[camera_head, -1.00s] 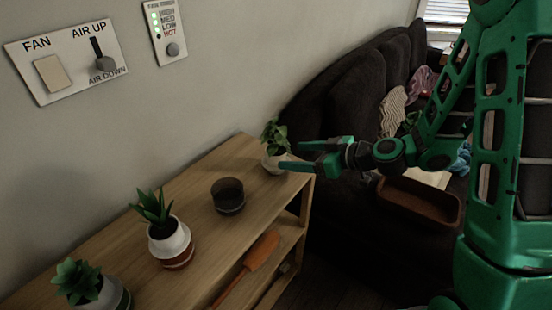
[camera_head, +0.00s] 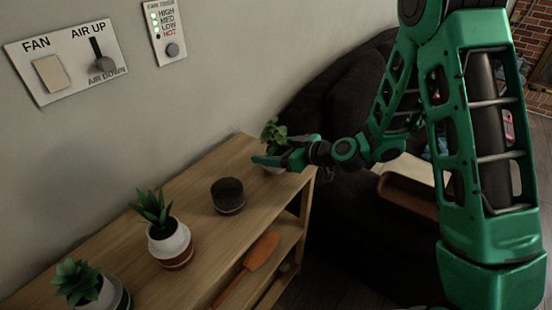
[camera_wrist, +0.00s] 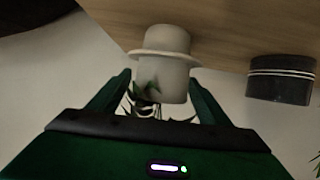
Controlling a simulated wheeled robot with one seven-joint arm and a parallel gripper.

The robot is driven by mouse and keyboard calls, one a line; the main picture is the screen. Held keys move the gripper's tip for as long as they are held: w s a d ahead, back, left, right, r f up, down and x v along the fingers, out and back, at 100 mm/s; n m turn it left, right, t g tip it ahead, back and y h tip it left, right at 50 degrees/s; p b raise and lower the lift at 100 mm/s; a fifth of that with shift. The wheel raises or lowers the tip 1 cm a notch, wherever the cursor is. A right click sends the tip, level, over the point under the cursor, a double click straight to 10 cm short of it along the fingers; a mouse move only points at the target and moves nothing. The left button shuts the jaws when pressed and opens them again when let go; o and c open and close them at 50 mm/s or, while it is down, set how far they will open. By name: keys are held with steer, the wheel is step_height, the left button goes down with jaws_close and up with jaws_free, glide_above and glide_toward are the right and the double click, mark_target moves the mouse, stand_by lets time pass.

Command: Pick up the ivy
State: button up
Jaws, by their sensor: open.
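The ivy, a small green leafy plant (camera_head: 273,131) in a white pot, stands at the far end of the wooden shelf top. My gripper (camera_head: 276,153) is at the plant, and its fingers hide most of the pot in the head view. In the wrist view, which is upside down, the white pot (camera_wrist: 163,50) lies between the two open fingers of my gripper (camera_wrist: 160,80). Some ivy leaves (camera_wrist: 146,90) show near the palm. I cannot tell whether either finger touches the pot.
A dark round cup (camera_head: 228,195) stands nearby on the wooden shelf (camera_head: 205,177). Two other potted plants (camera_head: 170,245) (camera_head: 90,287) stand nearer. An orange spatula-like tool (camera_head: 262,251) lies on the lower shelf. The wall is behind, and a dark sofa (camera_head: 335,100) is beyond.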

steer(key=shift+x, duration=0.95)
steer(key=c, duration=0.9)
steer(key=shift+o, duration=0.2)
steer(key=shift+r, duration=0.15)
steer(key=shift+r, duration=0.45)
steer(key=r, duration=0.3)
steer(key=shift+s+a+r, duration=0.35)
steer(key=shift+a, duration=0.05)
steer(key=s+a+r, duration=0.6)
steer(key=s+a, duration=0.1)
steer(key=shift+a, duration=0.35)
